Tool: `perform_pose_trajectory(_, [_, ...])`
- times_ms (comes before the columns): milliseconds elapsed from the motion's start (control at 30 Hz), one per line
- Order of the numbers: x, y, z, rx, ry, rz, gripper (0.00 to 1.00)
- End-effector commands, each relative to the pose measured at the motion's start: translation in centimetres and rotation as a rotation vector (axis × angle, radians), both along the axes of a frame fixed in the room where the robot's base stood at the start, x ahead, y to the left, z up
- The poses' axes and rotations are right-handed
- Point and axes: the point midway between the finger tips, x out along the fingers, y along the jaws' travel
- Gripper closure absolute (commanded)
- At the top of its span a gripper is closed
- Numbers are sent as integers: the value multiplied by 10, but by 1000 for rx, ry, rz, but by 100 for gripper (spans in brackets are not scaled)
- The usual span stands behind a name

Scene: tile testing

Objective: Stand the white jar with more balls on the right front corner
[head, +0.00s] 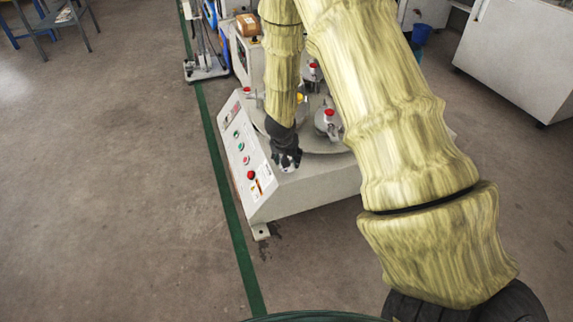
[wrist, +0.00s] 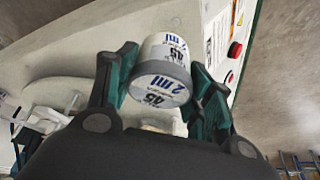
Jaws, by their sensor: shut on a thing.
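A white jar (wrist: 160,88) with a grey band and "45" and "2 ml" printed on it sits between the fingers of my gripper (wrist: 166,92) in the wrist view. The dark green fingers are shut on its two sides. In the head view my gripper (head: 287,158) points down over the front of the pale machine (head: 305,190), close behind its sloped control panel. Only a small white patch of the jar (head: 289,168) shows there. Whether its base touches the machine top cannot be told. No balls can be made out inside it.
The control panel (head: 240,150) has red and green buttons. A round plate with red-knobbed fittings (head: 328,120) lies behind my gripper. My arm hides much of the machine's right side.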

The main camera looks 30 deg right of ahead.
Motion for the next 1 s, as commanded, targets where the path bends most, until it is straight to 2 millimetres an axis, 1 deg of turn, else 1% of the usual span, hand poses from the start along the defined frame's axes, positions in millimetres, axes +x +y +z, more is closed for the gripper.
perform_pose_trajectory(100, [6,0,0,-1,-2,1,75])
perform_pose_trajectory(300, [6,-1,-27,1,-1,-1,75])
perform_pose_trajectory(400, [6,0,-35,0,-2,-1,75])
perform_pose_trajectory(733, [6,0,-35,0,-1,0,75])
perform_pose_trajectory(867, [6,0,-38,1,-1,0,75])
perform_pose_trajectory(900, [5,0,-38,1,-1,-1,44])
perform_pose_trajectory(967, [6,0,-38,0,-1,0,34])
perform_pose_trajectory(1000, [6,0,-38,0,-1,0,26])
